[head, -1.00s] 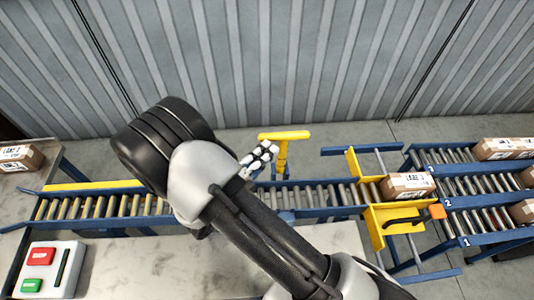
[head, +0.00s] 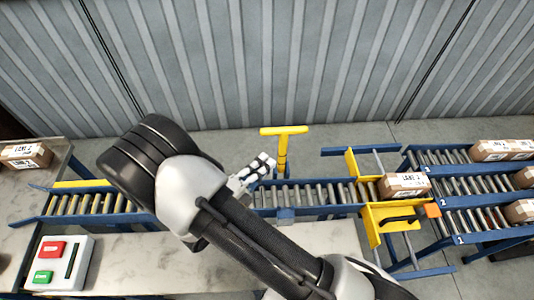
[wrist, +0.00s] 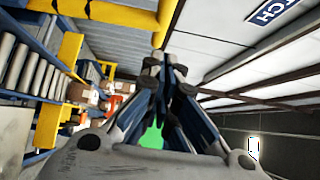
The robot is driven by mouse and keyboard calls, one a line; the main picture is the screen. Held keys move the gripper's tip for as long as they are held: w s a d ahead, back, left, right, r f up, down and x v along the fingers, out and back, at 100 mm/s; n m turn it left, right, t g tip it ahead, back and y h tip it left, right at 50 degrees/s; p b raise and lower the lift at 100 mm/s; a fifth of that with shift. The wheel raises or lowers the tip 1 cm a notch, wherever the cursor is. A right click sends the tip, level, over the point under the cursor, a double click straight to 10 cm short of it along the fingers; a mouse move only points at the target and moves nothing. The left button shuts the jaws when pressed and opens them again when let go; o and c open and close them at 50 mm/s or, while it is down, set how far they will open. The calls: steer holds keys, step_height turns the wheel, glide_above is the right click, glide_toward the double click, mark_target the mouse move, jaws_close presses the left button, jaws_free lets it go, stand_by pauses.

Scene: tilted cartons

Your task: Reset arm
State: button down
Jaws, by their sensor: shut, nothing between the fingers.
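My gripper (head: 262,166) shows just past the bend of my arm in the head view, above the roller conveyor's near side. Much of it is hidden behind my own arm. In the wrist view my gripper's fingertips (wrist: 165,60) come together, shut and empty. The wrist view tilts up toward the ceiling, with the conveyor rollers and yellow frame at its left.
A carton (head: 405,185) sits at the yellow gate (head: 370,218) on the conveyor (head: 310,197). Numbered lanes (head: 470,190) at right hold several cartons. A yellow T-shaped post (head: 283,145) stands behind the conveyor. A button box (head: 56,262) and another carton (head: 25,155) are at left.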

steer(key=v, duration=0.7)
steer(key=shift+a, duration=0.3)
steer(key=s+d+r+m+g+y+b, duration=0.1)
steer(key=s+d+r+m+g, duration=0.1)
steer(key=d+r+m+g, duration=0.6)
steer(key=s+d+r+m+g+y+b, duration=0.15)
steer(key=d+m+g, duration=0.35)
steer(key=m, duration=0.7)
steer(key=s+d+r+m+t+y+b, duration=0.1)
steer(key=s+m+y, duration=0.4)
steer(key=m, duration=0.7)
steer(key=s+d+r+m+t+y+b, duration=0.1)
steer(key=s+r+m+t+y, duration=0.3)
steer(key=m, duration=0.8)
step_height(320, 180, up, 2)
steer(key=shift+s+d+r+m+y+b, duration=0.1)
steer(key=shift+s+d+m+y+b, duration=0.25)
steer(key=shift+d+y, duration=0.4)
steer(key=shift+d, duration=0.2)
